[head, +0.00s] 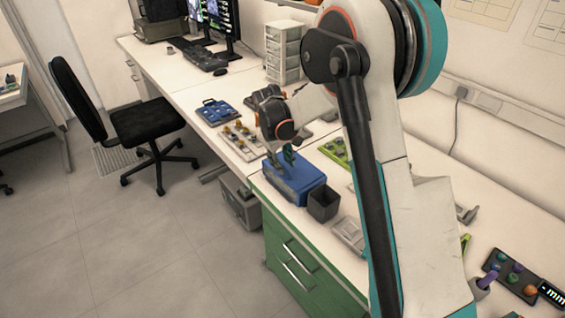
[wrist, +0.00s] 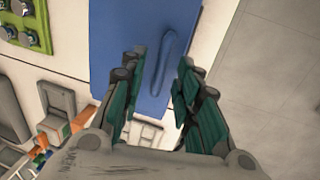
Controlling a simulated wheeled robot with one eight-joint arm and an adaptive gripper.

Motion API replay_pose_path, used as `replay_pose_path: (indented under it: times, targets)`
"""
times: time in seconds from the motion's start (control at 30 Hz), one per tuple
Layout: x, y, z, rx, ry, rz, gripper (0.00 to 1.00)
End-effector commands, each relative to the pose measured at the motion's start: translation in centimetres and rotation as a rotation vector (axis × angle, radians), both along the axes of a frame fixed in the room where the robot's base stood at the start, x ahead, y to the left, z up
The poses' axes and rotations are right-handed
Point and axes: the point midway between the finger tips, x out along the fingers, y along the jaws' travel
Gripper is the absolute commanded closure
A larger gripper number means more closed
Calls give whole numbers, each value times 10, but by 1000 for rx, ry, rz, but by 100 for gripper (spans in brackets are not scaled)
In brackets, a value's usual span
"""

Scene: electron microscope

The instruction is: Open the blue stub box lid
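The blue stub box (head: 295,183) stands on the bench near its front edge, and its lid looks closed. In the wrist view the blue lid (wrist: 118,30) fills the upper middle, with a raised blue bar-shaped handle (wrist: 164,70) on it. My gripper (head: 288,156) is over the box, pointing down. In the wrist view its green-padded fingers (wrist: 161,58) are apart, one on each side of the handle. I cannot tell whether they touch the lid. My gripper holds nothing.
A dark open cup (head: 323,204) stands close beside the box. A green tray (head: 334,150) lies behind it. A holder with yellow knobs (head: 240,139) and a blue tray (head: 214,112) lie farther along the bench. Green drawers (head: 298,268) are below. The floor in front is clear.

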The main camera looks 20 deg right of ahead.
Motion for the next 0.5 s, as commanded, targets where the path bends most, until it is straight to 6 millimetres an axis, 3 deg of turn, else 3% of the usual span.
replay_pose_path:
  times: [0.1,0.23,0.27,0.5]
  targets:
    - [0,0,0,0,0,0,70]
    - [0,0,0,0,0,0,97]
    - [0,0,0,0,0,0,100]
    - [1,-3,1,0,0,-1,100]
